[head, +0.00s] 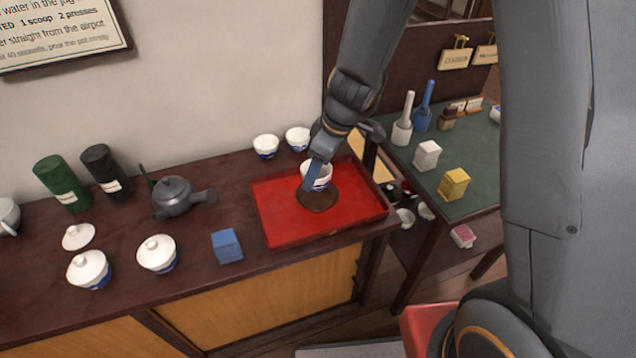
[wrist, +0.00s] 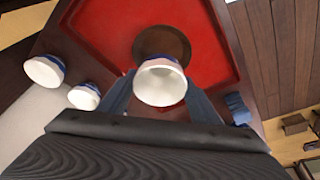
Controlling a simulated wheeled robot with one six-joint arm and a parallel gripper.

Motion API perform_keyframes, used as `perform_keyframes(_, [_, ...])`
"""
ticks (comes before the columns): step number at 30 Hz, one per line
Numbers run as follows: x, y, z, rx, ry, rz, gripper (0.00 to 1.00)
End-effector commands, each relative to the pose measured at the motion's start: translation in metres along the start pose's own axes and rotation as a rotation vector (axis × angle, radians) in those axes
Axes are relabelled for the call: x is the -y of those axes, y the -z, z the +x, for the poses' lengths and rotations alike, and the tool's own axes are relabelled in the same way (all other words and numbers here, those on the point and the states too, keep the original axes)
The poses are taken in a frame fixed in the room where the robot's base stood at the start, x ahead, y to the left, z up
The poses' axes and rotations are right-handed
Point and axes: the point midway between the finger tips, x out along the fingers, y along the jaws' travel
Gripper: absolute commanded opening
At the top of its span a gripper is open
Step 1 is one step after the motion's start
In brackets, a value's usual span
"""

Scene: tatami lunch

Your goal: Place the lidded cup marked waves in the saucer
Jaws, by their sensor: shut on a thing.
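My gripper (head: 316,174) is shut on a white cup (head: 318,171) with a blue band. It holds this cup just over the dark round saucer (head: 318,200) on the red tray; contact with the saucer cannot be told. In the wrist view the cup (wrist: 160,82) sits between the fingers, its mouth open and no lid on it, with the saucer (wrist: 165,40) partly behind it. Two lidded cups stand on the counter at left, one nearer the edge (head: 88,269) and one beside it (head: 156,254). Their blue marks are too small to read as waves.
The red tray (head: 280,232) has a raised rim. Two open cups (head: 265,146) (head: 298,139) stand behind it. A blue box (head: 227,246), grey teapot (head: 175,196), loose lid (head: 78,236) and two canisters (head: 61,184) (head: 106,170) are left. A green-topped table (head: 468,165) is right.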

Motion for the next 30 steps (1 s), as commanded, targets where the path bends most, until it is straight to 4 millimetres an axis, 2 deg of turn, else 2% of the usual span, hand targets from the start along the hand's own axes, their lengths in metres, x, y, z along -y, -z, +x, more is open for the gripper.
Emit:
perform_keyframes(10, [-0.001, -0.013, 0.040, 0.001, -0.001, 0.003, 0.33])
perform_keyframes(26, [-0.001, -0.014, 0.045, 0.000, -0.002, 0.002, 0.33])
perform_keyframes(27, [-0.001, -0.014, 0.044, 0.000, -0.002, 0.002, 0.64])
perform_keyframes(29, [-0.001, -0.014, 0.044, 0.000, -0.002, 0.002, 0.74])
perform_keyframes(30, [-0.001, -0.014, 0.044, 0.000, -0.002, 0.002, 0.76])
